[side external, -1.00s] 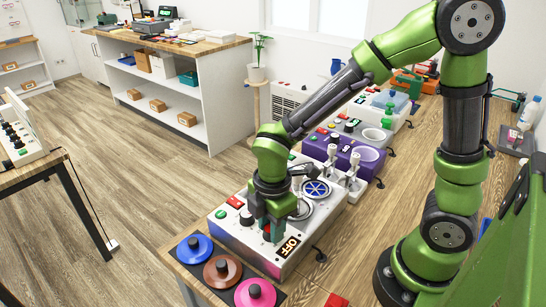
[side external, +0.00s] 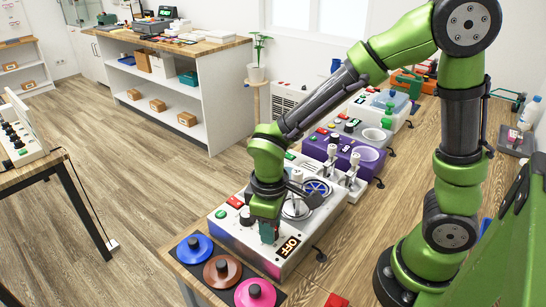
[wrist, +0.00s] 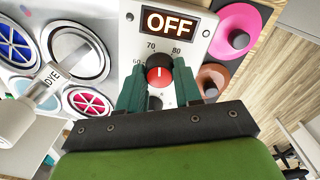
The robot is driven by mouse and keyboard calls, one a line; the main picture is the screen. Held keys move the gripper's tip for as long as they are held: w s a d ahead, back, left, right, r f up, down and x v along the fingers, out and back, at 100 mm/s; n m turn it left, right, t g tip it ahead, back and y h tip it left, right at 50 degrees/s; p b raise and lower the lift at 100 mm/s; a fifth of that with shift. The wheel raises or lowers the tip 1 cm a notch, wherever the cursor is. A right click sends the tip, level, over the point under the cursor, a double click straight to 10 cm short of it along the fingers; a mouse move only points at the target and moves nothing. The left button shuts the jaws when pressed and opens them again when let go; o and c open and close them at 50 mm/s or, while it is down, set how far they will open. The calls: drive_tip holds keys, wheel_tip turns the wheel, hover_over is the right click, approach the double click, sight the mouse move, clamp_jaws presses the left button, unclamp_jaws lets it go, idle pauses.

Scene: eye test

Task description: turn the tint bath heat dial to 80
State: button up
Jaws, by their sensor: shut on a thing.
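The tint bath heat dial (wrist: 159,77) is a dark knob with a red cap and a white pointer line. In the wrist view it sits between the green fingers of my gripper (wrist: 159,92), which is shut on it. The pointer line looks roughly upright, towards the space between the 70 (wrist: 151,47) and 80 (wrist: 177,51) marks; its exact reading is hard to tell. The display (wrist: 170,24) above the dial reads OFF. In the side view my gripper (side external: 268,233) is down on the white panel (side external: 227,227) and hides most of the dial.
Blue (side external: 194,249), brown (side external: 222,271) and pink (side external: 255,293) discs with dark knobs lie in front of the panel. Round-lidded wells and a white lever marked DYE (wrist: 40,85) stand beside the dial. A purple machine (side external: 340,155) is behind.

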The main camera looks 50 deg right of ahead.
drive_tip(key=m, duration=0.4)
drive_tip(key=shift+r+m, duration=0.1)
drive_tip(key=shift+m, duration=2.1)
drive_tip(key=o, duration=1)
drive_tip(key=shift+o, duration=0.2)
wheel_tip(320, 180, up, 17)
drive_tip(key=shift+a, duration=0.25)
drive_tip(key=shift+w, duration=0.1)
